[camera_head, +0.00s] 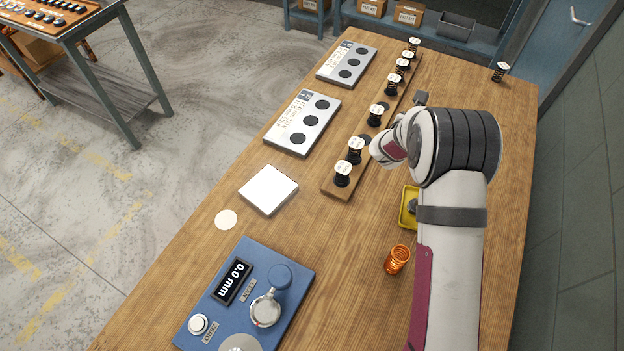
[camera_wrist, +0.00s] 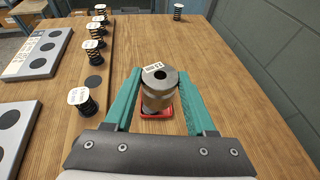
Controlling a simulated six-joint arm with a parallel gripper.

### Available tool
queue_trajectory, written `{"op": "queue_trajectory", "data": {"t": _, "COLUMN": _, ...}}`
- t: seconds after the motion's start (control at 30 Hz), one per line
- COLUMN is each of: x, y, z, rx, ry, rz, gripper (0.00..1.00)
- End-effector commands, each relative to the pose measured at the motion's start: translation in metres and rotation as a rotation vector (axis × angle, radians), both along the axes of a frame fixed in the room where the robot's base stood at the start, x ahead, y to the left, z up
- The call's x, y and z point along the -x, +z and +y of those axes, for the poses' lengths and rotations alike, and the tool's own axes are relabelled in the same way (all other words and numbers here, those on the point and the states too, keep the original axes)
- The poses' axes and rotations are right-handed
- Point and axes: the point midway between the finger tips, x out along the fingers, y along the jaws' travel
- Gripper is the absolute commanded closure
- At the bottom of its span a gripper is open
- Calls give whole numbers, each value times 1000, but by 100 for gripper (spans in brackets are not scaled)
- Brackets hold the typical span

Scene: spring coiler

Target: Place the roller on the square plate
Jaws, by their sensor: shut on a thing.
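The white square plate (camera_head: 268,190) lies flat on the table left of centre in the head view, with nothing on it. The roller (camera_wrist: 158,92) is a grey metal cylinder with a hole in its top and a small white label beside it. My gripper (camera_wrist: 159,80) is shut on the roller, with a teal finger on each side. A red tray (camera_wrist: 167,113) shows just below the roller in the wrist view; I cannot tell whether they touch. In the head view my own arm hides the roller and most of the gripper.
A wooden strip (camera_head: 331,187) with several labelled black springs stands left of my arm. A yellow tray (camera_head: 405,220) is partly hidden by the arm. An orange spring (camera_head: 397,260) and a blue gauge (camera_head: 300,288) stand nearer. Two grey hole plates (camera_head: 279,137) lie behind the square plate.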

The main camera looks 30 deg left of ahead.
Motion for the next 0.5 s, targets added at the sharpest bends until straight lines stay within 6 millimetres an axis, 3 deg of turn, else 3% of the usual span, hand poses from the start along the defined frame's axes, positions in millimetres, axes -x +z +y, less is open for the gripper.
{"op": "queue_trajectory", "data": {"t": 0.03, "x": 19, "y": 3, "z": 29, "rx": -1, "ry": 41, "rz": 1, "gripper": 100}}
{"op": "queue_trajectory", "data": {"t": 0.1, "x": 53, "y": 5, "z": 67, "rx": 0, "ry": 98, "rz": 2, "gripper": 100}}
{"op": "queue_trajectory", "data": {"t": 0.23, "x": 124, "y": 12, "z": 125, "rx": 2, "ry": 207, "rz": 0, "gripper": 100}}
{"op": "queue_trajectory", "data": {"t": 0.4, "x": 203, "y": 21, "z": 163, "rx": 9, "ry": 322, "rz": -9, "gripper": 100}}
{"op": "queue_trajectory", "data": {"t": 0.5, "x": 231, "y": 24, "z": 171, "rx": 13, "ry": 363, "rz": -14, "gripper": 100}}
